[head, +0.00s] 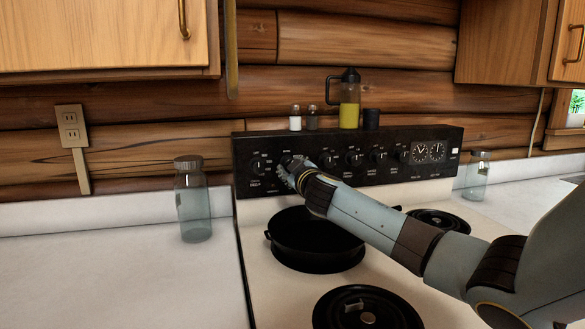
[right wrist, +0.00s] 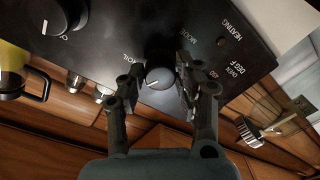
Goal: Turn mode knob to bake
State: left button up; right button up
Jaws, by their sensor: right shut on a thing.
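The black stove control panel (head: 370,155) stands upright along the back of the stove, with a row of dark knobs. My right gripper (head: 290,168) reaches the panel's left part and covers most of the knob there in the head view. In the right wrist view, my right gripper (right wrist: 157,85) has its two fingers on either side of a round mode knob (right wrist: 160,77) and is shut on it. The knob shows a pale pointer mark, and the word MODE is beside it. Its exact setting is hard to read. My left gripper is out of view.
A black pan (head: 315,245) sits on the stove below my right arm. A glass jar (head: 195,205) stands on the left counter. Small shakers (head: 295,118) and a yellow-filled pitcher (head: 349,105) stand above the panel. Another knob (head: 257,165) is just left of my gripper.

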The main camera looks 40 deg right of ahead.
jog(key=n+p, duration=0.1)
jog(key=n, duration=0.3)
jog(key=shift+n, duration=0.4)
dwell(0.4)
jog(key=o, duration=1.1)
jog(key=shift+o, duration=0.2)
jog(key=shift+s, duration=0.1)
jog(key=v, duration=1.2)
